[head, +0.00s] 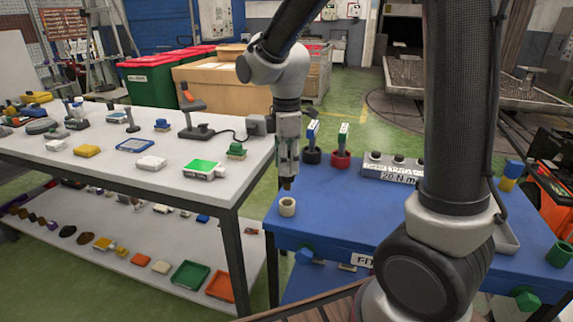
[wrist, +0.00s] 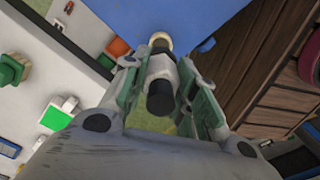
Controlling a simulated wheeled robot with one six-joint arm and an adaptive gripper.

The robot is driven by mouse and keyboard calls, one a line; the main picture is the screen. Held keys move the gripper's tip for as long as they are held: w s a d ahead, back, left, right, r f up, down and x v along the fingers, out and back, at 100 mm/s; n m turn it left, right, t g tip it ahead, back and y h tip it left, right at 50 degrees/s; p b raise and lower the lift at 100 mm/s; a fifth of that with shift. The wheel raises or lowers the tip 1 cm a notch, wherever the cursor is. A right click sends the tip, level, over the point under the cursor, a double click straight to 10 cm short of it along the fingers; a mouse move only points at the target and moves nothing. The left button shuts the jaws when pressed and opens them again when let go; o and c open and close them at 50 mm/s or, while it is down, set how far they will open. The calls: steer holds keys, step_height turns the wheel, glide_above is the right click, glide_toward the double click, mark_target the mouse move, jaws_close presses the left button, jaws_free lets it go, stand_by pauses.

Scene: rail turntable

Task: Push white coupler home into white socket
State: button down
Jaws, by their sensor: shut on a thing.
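The white socket (head: 287,208) is a short cream ring standing near the left front corner of the blue table. Its rim also shows at the top of the wrist view (wrist: 160,37), partly hidden behind the coupler. My gripper (head: 288,168) points down above the socket and is shut on the white coupler (wrist: 162,68). The coupler has a white middle and black ends between the green-grey fingers. In the head view the fingers mostly hide it, and a dark tip shows below them. The tip appears just above the socket, with a small gap; exact alignment is unclear.
The blue table (head: 335,222) holds a black cup (head: 312,156) and a red cup (head: 341,160) with tools behind my gripper. A grey torque box (head: 392,167) stands to the right. A white table (head: 110,163) with several small items is at left.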

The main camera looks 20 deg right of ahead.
steer(key=shift+r, duration=2.45)
steer(key=shift+s, duration=0.1)
